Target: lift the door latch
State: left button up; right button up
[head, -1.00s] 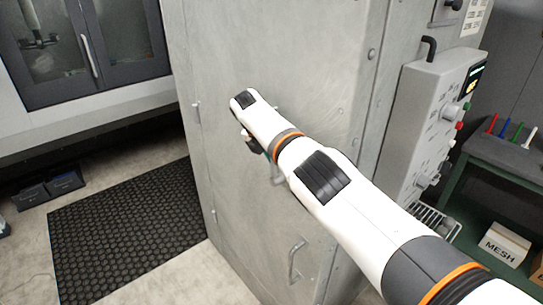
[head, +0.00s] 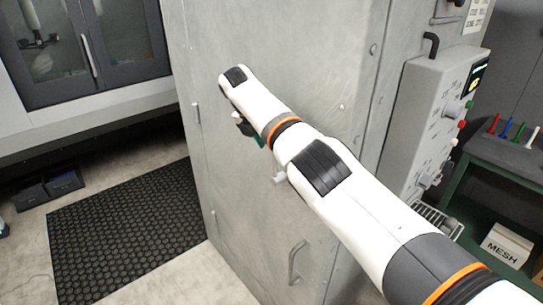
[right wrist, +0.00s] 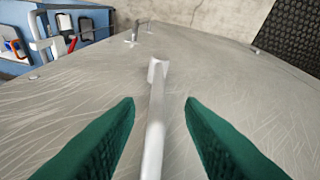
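The grey metal booth door (head: 225,180) fills the middle of the head view. My right arm reaches across it, and its gripper (head: 250,130) points down along the door, largely hidden by the arm. In the right wrist view the right gripper (right wrist: 160,103) has its two green fingers wide apart. A pale bar, the door latch (right wrist: 155,120), runs between them, with a gap on each side. A grey end of the latch (head: 280,178) shows under my arm in the head view. My left gripper is not in view.
A pull handle (head: 297,262) is low on the door. A black mat (head: 130,235) lies on the floor at left.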

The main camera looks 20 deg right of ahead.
jog(key=v, duration=0.6)
notch_tip(320, 180, down, 20)
jog(key=m+b, duration=0.2)
jog(key=s+f+m+y+b, duration=0.15)
jog(key=s+f, duration=0.35)
jog(key=f, duration=0.7)
jog(key=s+f+m, duration=0.3)
jog(key=s+f, duration=0.1)
jog(key=f, duration=0.7)
jog(key=s+f+m+y+b, duration=0.1)
jog(key=s+f+m, duration=0.3)
jog(key=f, duration=0.8)
jog(key=s+f+m+y+b, duration=0.1)
jog(key=s+f+m+b, duration=0.15)
jog(key=s+f, duration=1.15)
jog(key=s+d+f+m+b, duration=0.1)
jog(key=s+f+m, duration=0.2)
jog(key=s, duration=0.9)
jog(key=s+d+f+m, duration=0.1)
jog(key=s+f+m, duration=0.2)
jog(key=s, duration=0.9)
jog(key=s+d+f+m+b, duration=0.1)
jog(key=s+f+m, duration=0.2)
jog(key=s, duration=0.9)
notch_tip(320, 180, down, 4)
jog(key=shift+d+r+y+b, duration=0.1)
jog(key=shift+d+y+b, duration=0.05)
jog(key=shift+y+b, duration=0.25)
